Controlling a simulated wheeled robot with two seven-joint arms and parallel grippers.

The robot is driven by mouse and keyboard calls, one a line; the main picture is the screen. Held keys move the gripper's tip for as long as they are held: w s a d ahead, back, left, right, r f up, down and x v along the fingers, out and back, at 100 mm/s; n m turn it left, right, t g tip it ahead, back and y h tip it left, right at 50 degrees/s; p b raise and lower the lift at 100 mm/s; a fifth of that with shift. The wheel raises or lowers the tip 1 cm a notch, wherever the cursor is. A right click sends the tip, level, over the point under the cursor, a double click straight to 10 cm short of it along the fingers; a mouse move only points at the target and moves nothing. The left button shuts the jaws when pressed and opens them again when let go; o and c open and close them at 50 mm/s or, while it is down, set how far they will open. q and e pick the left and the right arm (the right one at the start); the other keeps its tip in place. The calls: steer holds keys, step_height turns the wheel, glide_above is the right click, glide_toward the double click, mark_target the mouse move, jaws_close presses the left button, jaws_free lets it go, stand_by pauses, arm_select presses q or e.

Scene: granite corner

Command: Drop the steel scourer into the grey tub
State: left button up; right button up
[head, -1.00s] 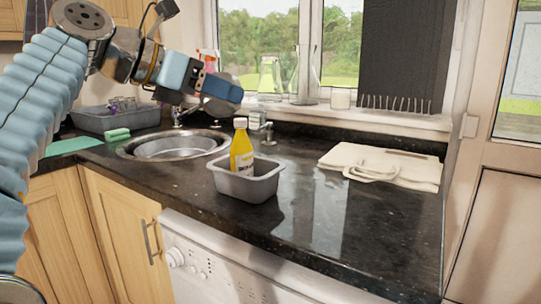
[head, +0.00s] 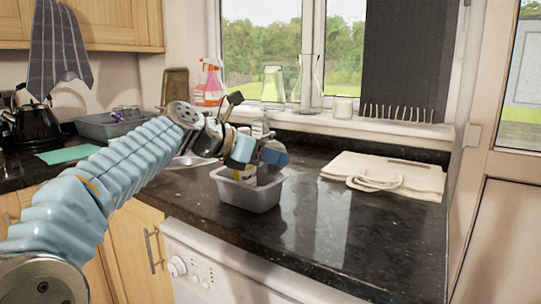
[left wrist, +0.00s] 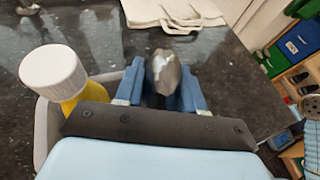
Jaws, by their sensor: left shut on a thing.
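My left gripper (head: 262,153) is shut on the steel scourer (left wrist: 163,72), a grey rounded lump between its blue fingers in the left wrist view. In the head view the gripper is over the grey tub (head: 248,196), which stands on the dark counter. The tub's rim also shows at the left of the left wrist view (left wrist: 42,130). A yellow bottle with a white cap (left wrist: 52,72) stands in the tub, beside the gripper; in the head view the gripper mostly hides it. My right gripper is in neither view.
A folded cream cloth bag (head: 385,176) lies on the counter to the right, with bare counter between it and the tub. A grey basin (head: 97,127) stands at the back left. Glass flasks (head: 306,80) and a spray bottle (head: 209,82) are near the window.

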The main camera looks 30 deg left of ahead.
arm_select(q)
steer(key=shift+f+b, duration=0.3)
steer(key=shift+f, duration=0.35)
steer(key=o, duration=1.1)
steer(key=shift+r, duration=0.25)
steer(key=v, duration=1.2)
steer(key=shift+r, duration=0.35)
